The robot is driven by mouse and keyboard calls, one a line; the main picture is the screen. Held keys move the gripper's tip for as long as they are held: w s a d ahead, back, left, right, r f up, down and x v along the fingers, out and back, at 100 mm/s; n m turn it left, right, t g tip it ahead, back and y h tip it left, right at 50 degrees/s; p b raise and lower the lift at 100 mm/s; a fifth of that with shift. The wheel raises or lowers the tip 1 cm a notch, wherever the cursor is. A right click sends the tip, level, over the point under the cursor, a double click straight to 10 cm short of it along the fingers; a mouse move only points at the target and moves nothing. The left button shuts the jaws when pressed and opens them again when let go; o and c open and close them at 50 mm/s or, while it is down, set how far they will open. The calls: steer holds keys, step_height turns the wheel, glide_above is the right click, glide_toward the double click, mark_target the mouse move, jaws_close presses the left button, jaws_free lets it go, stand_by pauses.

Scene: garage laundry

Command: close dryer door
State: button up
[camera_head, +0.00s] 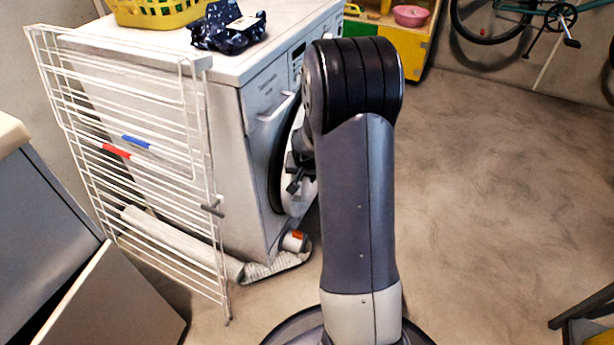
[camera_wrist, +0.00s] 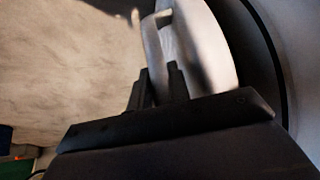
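The white dryer (camera_head: 235,150) stands at the centre left in the head view, its front facing right. Its round door (camera_head: 298,200) shows as a white disc beside a dark ring, and seems to stand ajar; my arm hides much of it. In the wrist view the pale door (camera_wrist: 205,45) curves down at the upper middle, beside the dark ring. My gripper (camera_head: 297,180) is at the door. In the wrist view its two dark fingers (camera_wrist: 160,85) are a little apart, with a pale part of the door behind or between them. Whether they grip it is unclear.
A white drying rack (camera_head: 130,150) stands close in front of the dryer's left side. A yellow basket (camera_head: 155,12) and dark patterned cloth (camera_head: 228,27) sit on top. A rolled mat (camera_head: 275,265) and a small orange-white item (camera_head: 294,241) lie at its foot.

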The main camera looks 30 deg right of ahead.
jaws_close()
steer(key=w+a+m+b, duration=0.1)
steer(key=w+a, duration=0.1)
steer(key=shift+w+a, duration=0.35)
steer(key=shift+a, duration=0.05)
stand_by(0.3)
